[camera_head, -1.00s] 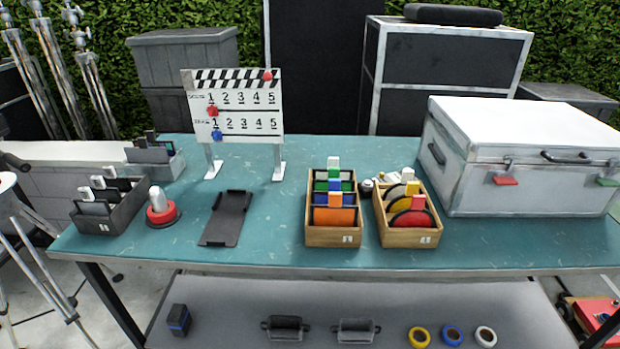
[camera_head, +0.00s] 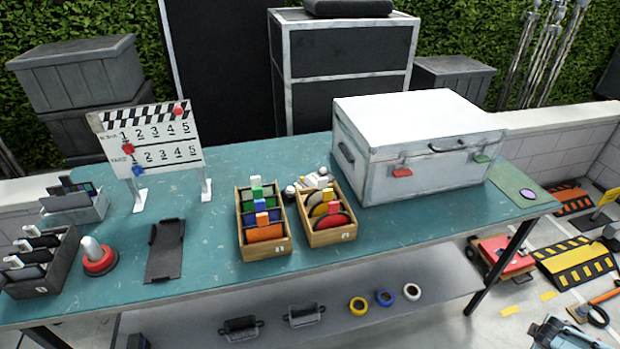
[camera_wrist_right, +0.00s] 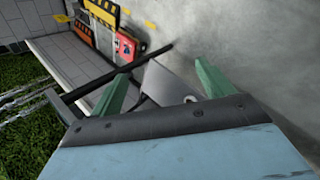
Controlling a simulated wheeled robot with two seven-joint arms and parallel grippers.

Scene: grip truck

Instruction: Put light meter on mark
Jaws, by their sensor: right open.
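Small white and grey items (camera_head: 318,179) lie behind the right wooden box; they are too small to tell whether one is the light meter. My left gripper is not in view.
A lower shelf (camera_head: 440,270) holds tape rolls. Striped ramps (camera_head: 575,265) lie on the floor at right.

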